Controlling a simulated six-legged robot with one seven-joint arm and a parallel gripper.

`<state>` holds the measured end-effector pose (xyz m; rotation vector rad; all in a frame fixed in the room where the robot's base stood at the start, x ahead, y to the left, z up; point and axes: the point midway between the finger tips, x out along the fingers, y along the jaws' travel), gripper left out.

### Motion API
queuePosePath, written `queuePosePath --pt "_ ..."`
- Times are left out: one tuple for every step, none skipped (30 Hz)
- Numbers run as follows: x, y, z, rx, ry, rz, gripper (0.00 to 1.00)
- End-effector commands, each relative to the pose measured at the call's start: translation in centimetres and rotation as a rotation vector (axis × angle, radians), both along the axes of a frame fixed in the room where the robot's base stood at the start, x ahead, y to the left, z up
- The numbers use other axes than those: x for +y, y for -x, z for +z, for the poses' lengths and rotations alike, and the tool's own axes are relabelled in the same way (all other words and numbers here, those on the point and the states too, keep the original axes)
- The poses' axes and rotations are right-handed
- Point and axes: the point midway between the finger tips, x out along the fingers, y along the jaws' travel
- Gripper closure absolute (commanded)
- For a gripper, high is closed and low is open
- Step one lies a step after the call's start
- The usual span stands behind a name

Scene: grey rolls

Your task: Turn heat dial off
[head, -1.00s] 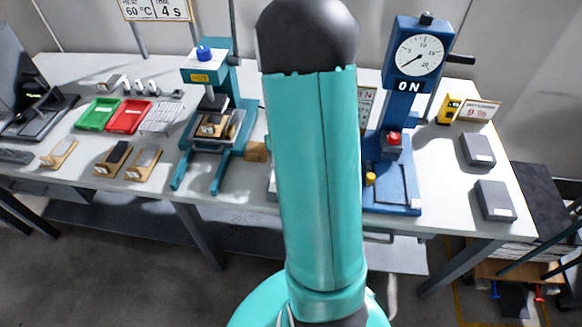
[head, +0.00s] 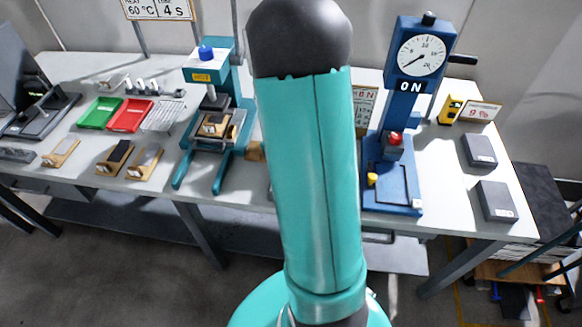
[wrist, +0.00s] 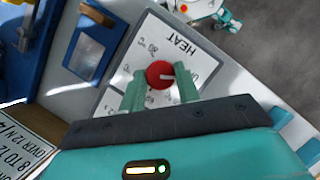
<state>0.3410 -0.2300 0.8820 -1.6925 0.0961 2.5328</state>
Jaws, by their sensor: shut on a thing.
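The heat dial (wrist: 160,74) is a round red knob with a pale pointer mark, on a white panel (wrist: 143,44) printed "HEAT" and a scale, upside down in the wrist view. The pointer mark points to the right of that picture, towards partly covered lettering. My gripper (wrist: 160,91) has one green finger on each side of the knob and is shut on it. In the head view my own arm hides the gripper, the dial and its panel.
A blue press (head: 404,120) with a round gauge and "ON" stands right of my arm. A teal press (head: 222,110) stands to the left. Red (head: 130,117) and green (head: 100,113) trays lie further left. Dark boxes (head: 495,200) sit at the right end.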

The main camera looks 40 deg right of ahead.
Motion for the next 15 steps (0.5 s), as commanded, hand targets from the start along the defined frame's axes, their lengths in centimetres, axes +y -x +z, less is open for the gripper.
queuePosePath --pt "-0.03 -0.04 0.03 -0.001 0.001 0.001 0.9" --pt "-0.03 -0.04 0.03 -0.001 0.001 0.001 0.9" --pt "-0.03 -0.04 0.03 -0.001 0.001 0.001 0.9" --pt "-0.02 -0.04 0.03 -0.001 0.001 0.001 0.9" --pt "-0.02 -0.03 0.03 -0.001 0.001 0.001 0.62" --pt "-0.02 -0.03 0.03 -0.001 0.001 0.001 0.54" --pt "-0.02 -0.03 0.02 -0.001 0.001 0.001 0.48" --pt "-0.01 -0.03 0.02 -0.001 0.001 0.001 0.46" --pt "-0.01 -0.03 0.02 -0.001 0.0 0.0 0.46" --pt "-0.01 -0.02 0.01 -0.001 0.0 0.0 0.46" --pt "-0.01 -0.02 0.01 -0.001 0.0 0.0 0.46" --pt "-0.01 -0.01 0.01 0.0 0.0 0.0 0.46" --pt "-0.01 -0.01 0.01 0.0 0.0 0.0 0.46" --pt "0.0 -0.01 0.01 0.0 0.0 0.0 0.46" --pt "0.0 -0.02 0.01 0.0 0.0 0.0 0.46"
